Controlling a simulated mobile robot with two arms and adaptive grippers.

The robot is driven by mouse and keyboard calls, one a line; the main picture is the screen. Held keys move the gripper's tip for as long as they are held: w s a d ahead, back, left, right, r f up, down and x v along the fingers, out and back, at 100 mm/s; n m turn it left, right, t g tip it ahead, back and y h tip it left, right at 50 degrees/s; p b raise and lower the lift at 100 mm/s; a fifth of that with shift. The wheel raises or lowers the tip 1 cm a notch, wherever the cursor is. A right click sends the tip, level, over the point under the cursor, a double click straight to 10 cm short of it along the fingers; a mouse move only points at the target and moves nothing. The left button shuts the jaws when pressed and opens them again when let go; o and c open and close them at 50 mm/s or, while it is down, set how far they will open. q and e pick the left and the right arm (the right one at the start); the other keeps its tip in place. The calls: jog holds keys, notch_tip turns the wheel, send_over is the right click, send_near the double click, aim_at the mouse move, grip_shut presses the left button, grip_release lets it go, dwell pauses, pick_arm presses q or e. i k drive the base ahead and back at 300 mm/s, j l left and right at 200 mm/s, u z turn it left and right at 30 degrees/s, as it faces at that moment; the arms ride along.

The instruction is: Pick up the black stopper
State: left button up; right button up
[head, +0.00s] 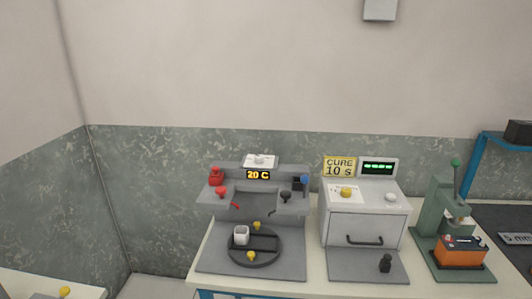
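A small black stopper-like piece (385,263) stands upright on the grey plate (345,267) in front of the white curing oven, near the plate's right side. Another small black piece (286,196) sits on the right arm of the grey station. I cannot tell for sure which of the two is called the stopper. Neither of my grippers shows in the head view.
The grey station (207,262) has a round black turntable (272,258) with a white cup (241,235) and yellow knobs. The white oven (363,228) has a closed front with a handle. A green press (441,205) with an orange battery (460,255) stands to the right.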

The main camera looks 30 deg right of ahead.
aim_at(385, 266)
jog(key=z, duration=1.85)
jog(key=i+l+u, duration=0.1)
jog(key=i+l, duration=0.35)
jog(key=l, duration=0.15)
